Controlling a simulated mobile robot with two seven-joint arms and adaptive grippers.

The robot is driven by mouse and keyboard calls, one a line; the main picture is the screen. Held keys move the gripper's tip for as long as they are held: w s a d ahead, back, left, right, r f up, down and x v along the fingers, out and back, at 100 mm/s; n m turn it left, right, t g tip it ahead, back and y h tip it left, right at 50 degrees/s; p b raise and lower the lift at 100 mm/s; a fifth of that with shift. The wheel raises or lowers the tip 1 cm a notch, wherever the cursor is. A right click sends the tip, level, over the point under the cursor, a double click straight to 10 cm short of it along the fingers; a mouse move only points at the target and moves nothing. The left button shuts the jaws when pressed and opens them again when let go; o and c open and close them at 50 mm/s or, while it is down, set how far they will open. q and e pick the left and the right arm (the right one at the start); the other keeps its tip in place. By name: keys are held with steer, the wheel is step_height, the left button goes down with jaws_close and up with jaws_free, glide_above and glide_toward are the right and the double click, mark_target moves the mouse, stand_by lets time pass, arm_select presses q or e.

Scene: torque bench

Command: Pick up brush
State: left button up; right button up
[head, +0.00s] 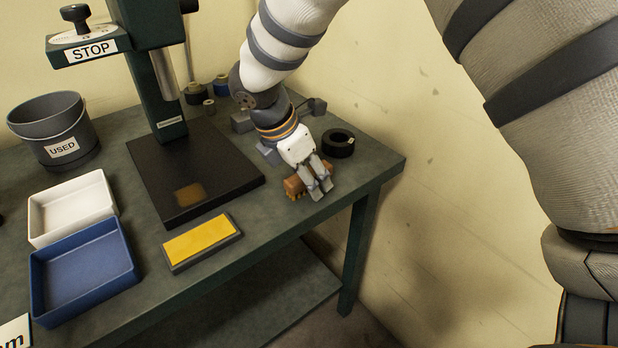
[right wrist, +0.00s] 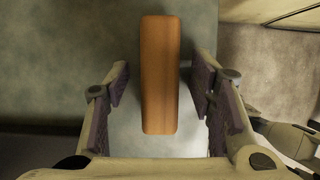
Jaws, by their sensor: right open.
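The brush (head: 298,187) lies on the green bench near its right front edge, with a brown wooden back and yellowish bristles at its front side. In the right wrist view the brush's wooden back (right wrist: 160,75) lies lengthwise between the two fingers. My right gripper (head: 320,192) is over the brush, its fingers pointing down and partly hiding it. The right wrist view shows the gripper (right wrist: 163,105) open, with a gap between each finger pad and the wood. My left gripper is not in view.
A black tape roll (head: 338,143) sits just behind the brush. A yellow pad (head: 202,242) lies left of it, by the press base (head: 235,178). White (head: 72,207) and blue trays (head: 84,268) and a USED bucket (head: 50,128) stand farther left. The bench edge is close.

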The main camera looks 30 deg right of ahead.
jaws_close()
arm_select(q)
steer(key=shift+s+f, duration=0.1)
arm_select(e)
steer(key=r, duration=0.5)
steer(key=shift+s+a, duration=0.2)
steer(key=shift+a, duration=0.05)
steer(key=s+a+r+p, duration=0.2)
steer(key=s+a+r, duration=0.6)
steer(key=s+a, duration=0.1)
steer(key=shift+s+r, duration=0.35)
steer(key=shift+s, duration=0.05)
steer(key=c, duration=0.7)
jaws_free()
steer(key=shift+c, duration=0.2)
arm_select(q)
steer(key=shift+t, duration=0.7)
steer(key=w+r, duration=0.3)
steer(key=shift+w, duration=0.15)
arm_select(e)
steer(key=c, duration=0.4)
